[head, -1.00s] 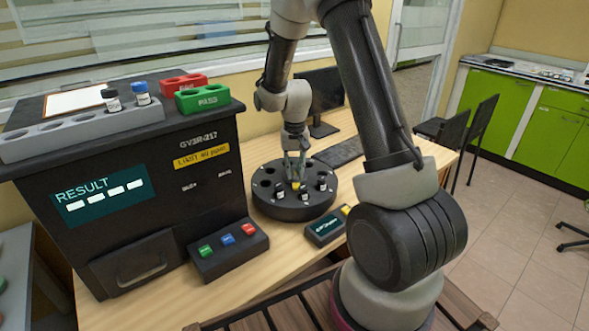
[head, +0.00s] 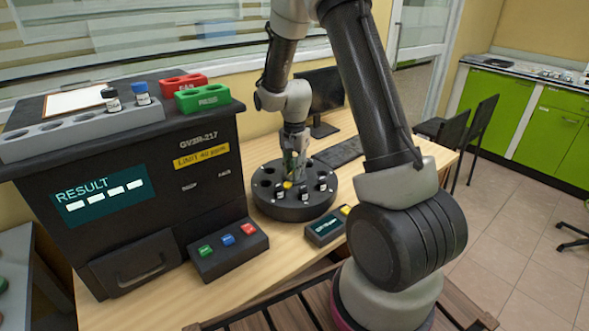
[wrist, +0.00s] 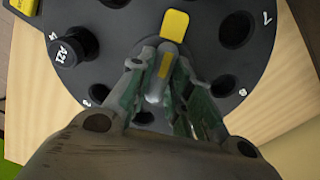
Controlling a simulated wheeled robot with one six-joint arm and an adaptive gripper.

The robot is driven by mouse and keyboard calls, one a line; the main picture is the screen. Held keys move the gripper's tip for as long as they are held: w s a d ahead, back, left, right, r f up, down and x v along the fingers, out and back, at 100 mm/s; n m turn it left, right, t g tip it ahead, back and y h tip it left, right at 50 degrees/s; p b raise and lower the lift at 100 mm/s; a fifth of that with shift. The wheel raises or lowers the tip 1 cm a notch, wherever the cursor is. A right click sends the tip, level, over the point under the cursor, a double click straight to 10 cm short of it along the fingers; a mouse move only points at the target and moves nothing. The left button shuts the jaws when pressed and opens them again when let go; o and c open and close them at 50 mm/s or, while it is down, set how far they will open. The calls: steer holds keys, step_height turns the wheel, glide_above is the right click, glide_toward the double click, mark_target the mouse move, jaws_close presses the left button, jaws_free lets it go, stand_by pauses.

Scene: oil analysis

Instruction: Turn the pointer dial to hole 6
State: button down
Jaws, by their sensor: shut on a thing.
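The round black dial unit (head: 272,211) stands on the wooden table, with numbered holes and several vials (head: 322,184) around its top. Its yellow pointer tip (head: 288,185) faces the front of the unit. In the wrist view the yellow pointer (wrist: 174,25) points up, left of the hole (wrist: 237,28) by the label 7. A dark-capped vial marked A21 (wrist: 70,48) sits at the left. My gripper (head: 293,172) reaches down at the dial's centre. In the wrist view its fingers (wrist: 160,85) are closed around the grey pointer knob (wrist: 153,82). Several hole labels are hidden or unclear.
The black analyser (head: 130,195) with its RESULT screen stands left of the dial. A button box (head: 228,250) lies in front of it. A small display box (head: 326,229) sits right of the dial. A keyboard (head: 338,153) and monitor (head: 322,95) are behind.

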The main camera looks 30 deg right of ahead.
stand_by(0.4)
steer(key=c, duration=1.3)
jaws_free()
steer(key=shift+r, duration=0.1)
step_height(320, 180, up, 12)
steer(key=shift+f, duration=0.1)
